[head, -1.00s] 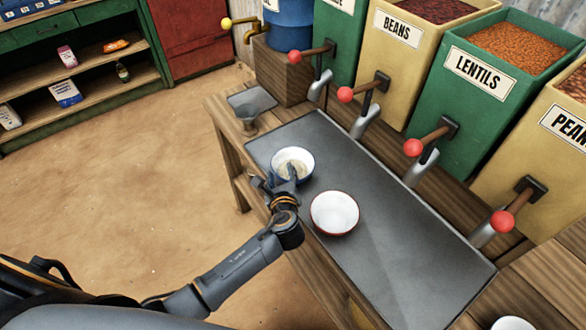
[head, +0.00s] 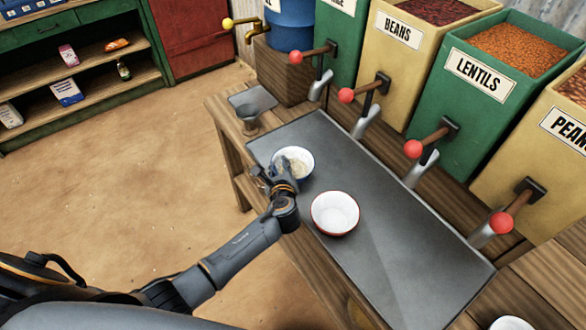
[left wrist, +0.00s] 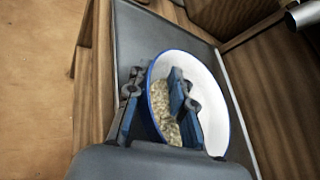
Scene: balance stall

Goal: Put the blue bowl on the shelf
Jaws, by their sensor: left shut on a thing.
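The blue bowl (head: 299,160), white inside with a blue rim, stands on the grey counter mat (head: 390,240). In the left wrist view the bowl (left wrist: 212,95) holds pale grain (left wrist: 166,112). My left gripper (head: 279,178) is at the bowl's near-left side and partly covers it. In the left wrist view my left gripper (left wrist: 155,105) has one finger outside the bowl and one inside, shut on its wall. The shelf (head: 85,85) is a green and wood unit at the upper left, across the floor. My right gripper is out of view.
A white bowl with a red rim (head: 335,213) stands to the right on the mat. Bins with red-knobbed levers, such as the lentils bin (head: 485,75), line the back. The shelf holds several packets, with gaps between. Sandy floor (head: 110,190) lies clear between counter and shelf.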

